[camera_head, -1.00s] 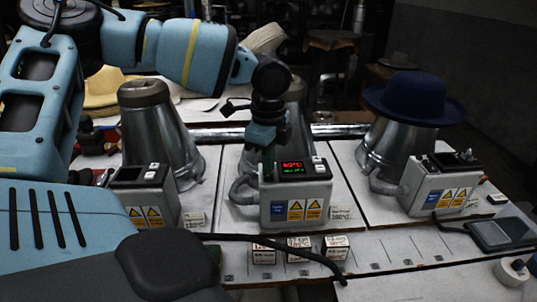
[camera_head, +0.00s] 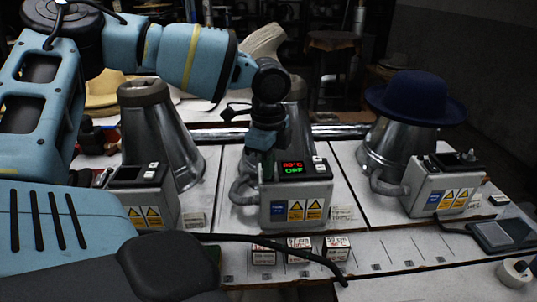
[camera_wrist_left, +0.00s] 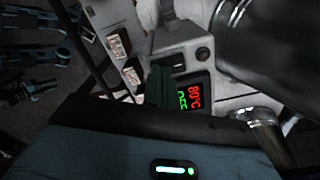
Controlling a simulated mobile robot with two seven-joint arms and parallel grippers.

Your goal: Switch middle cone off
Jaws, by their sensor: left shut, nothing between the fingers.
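The middle cone (camera_head: 297,118) is a metal cone largely hidden behind my left arm. Its grey control box (camera_head: 296,205) stands in front of it, with a lit display (camera_head: 292,169). The display shows red digits that look like 80°C over green text that reads OFF. My left gripper (camera_head: 267,172) is shut and empty, pointing down at the left side of the box top, beside the display. In the left wrist view its dark green fingertips (camera_wrist_left: 158,88) are beside the display (camera_wrist_left: 190,95). I cannot tell whether they touch the box. My right gripper is not in view.
A left cone (camera_head: 160,135) with its control box (camera_head: 145,195) stands to the left. A right cone (camera_head: 392,148) carries a dark blue hat (camera_head: 415,98), with its box (camera_head: 440,185) in front. Small labelled boxes (camera_head: 299,249) and a black cable lie along the front edge.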

